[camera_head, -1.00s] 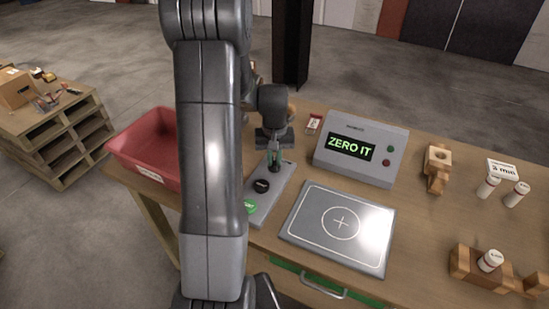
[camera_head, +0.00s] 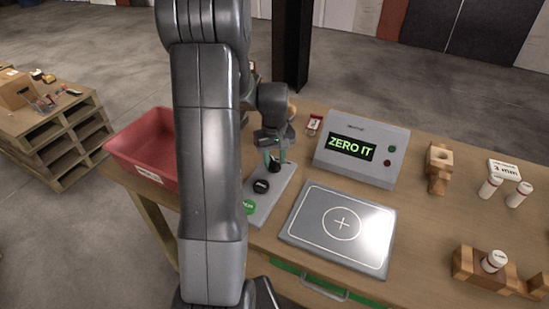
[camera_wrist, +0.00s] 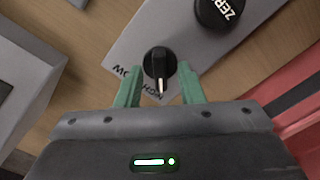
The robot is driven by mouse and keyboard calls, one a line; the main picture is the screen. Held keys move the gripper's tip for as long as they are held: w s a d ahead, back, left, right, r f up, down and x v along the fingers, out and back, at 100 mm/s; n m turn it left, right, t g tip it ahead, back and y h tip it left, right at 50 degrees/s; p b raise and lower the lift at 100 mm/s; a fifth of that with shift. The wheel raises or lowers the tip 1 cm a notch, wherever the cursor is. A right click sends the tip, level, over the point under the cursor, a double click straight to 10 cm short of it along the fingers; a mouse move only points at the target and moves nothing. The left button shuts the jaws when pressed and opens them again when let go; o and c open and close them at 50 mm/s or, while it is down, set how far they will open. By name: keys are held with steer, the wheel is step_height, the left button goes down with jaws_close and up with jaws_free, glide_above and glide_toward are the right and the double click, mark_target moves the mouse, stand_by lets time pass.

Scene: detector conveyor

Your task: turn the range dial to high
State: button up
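The range dial (camera_wrist: 160,64) is a black knob with a white pointer line, on a light grey control panel (camera_wrist: 125,45). In the wrist view it sits between the green fingertips of my gripper (camera_wrist: 159,82), with a small gap on each side. The pointer aims down in the picture, at the partly covered HIGH label (camera_wrist: 150,93); the LOW label lies to the left. My gripper is open around the dial. In the head view, my gripper (camera_head: 275,157) is over the far end of the panel, where the dial (camera_head: 274,166) shows small and dark.
A black ZERO button (camera_head: 261,186) and a green button (camera_head: 249,206) share the panel. A red bin (camera_head: 150,160) stands left. A display box (camera_head: 360,150) reading ZERO IT and a flat grey plate (camera_head: 300,238) stand right. Wooden blocks and white vials lie farther right.

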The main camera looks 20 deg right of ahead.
mark_target(274, 161)
step_height(274, 161, up, 14)
steer(key=shift+b, duration=0.4)
steer(key=shift+f, duration=0.15)
stand_by(0.4)
step_height(274, 161, down, 14)
steer(key=shift+r+p, duration=0.1)
steer(key=shift+p, duration=0.3)
stand_by(0.5)
